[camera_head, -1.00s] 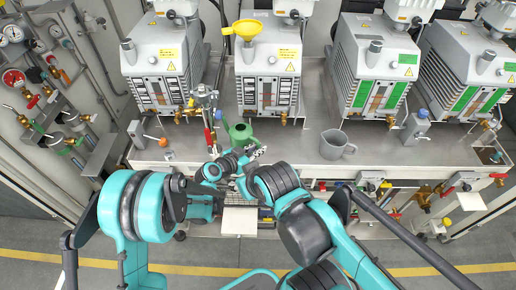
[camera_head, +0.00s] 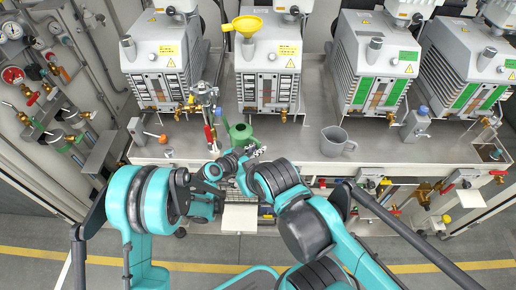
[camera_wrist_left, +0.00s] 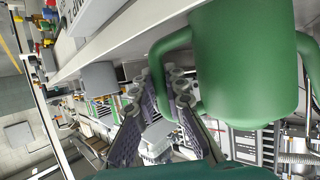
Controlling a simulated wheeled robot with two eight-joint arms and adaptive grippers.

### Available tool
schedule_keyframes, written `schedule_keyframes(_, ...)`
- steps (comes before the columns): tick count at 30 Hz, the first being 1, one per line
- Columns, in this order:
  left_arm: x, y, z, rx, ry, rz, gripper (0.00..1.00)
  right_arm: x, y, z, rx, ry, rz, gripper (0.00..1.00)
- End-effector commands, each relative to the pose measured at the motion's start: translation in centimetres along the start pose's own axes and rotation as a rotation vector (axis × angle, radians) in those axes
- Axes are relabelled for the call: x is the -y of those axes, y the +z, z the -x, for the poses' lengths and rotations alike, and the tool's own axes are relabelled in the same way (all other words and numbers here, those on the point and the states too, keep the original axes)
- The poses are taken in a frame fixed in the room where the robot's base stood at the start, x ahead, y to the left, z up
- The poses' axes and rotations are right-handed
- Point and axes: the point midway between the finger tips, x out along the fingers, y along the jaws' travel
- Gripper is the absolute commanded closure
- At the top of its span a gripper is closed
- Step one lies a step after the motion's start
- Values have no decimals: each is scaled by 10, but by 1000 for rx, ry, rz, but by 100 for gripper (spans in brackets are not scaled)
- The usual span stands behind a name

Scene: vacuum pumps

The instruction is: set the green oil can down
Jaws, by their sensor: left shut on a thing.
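The green oil can (camera_head: 240,132) is at the front edge of the grey bench, before the second pump from the left. In the left wrist view the can's green body (camera_wrist_left: 243,60) fills the upper right, with its loop handle (camera_wrist_left: 166,47) on the left side. My left gripper (camera_head: 257,151) is just in front of the can, and in the wrist view its fingers (camera_wrist_left: 163,88) are closed around the handle. Whether the can's base touches the bench is hidden. My right gripper cannot be made out.
A grey mug (camera_head: 336,143) stands on the bench (camera_head: 290,148) to the right, with clear surface between it and the can. A yellow funnel (camera_head: 247,25) sits on the pump (camera_head: 268,75) behind. A valve stand (camera_head: 206,100) stands close left of the can.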

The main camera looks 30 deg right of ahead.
Motion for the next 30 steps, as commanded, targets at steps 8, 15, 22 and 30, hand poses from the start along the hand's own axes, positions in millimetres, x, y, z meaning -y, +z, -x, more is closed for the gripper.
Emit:
schedule_keyframes(8,0,3,-1,0,0,0,83,0,0,0,0,0,0,60)
schedule_keyframes(15,0,3,-1,0,0,0,64,0,0,0,0,0,0,60)
schedule_keyframes(22,0,4,-1,0,0,0,64,0,0,0,0,0,0,60)
schedule_keyframes(30,0,3,-1,0,0,0,82,0,0,0,0,0,0,60)
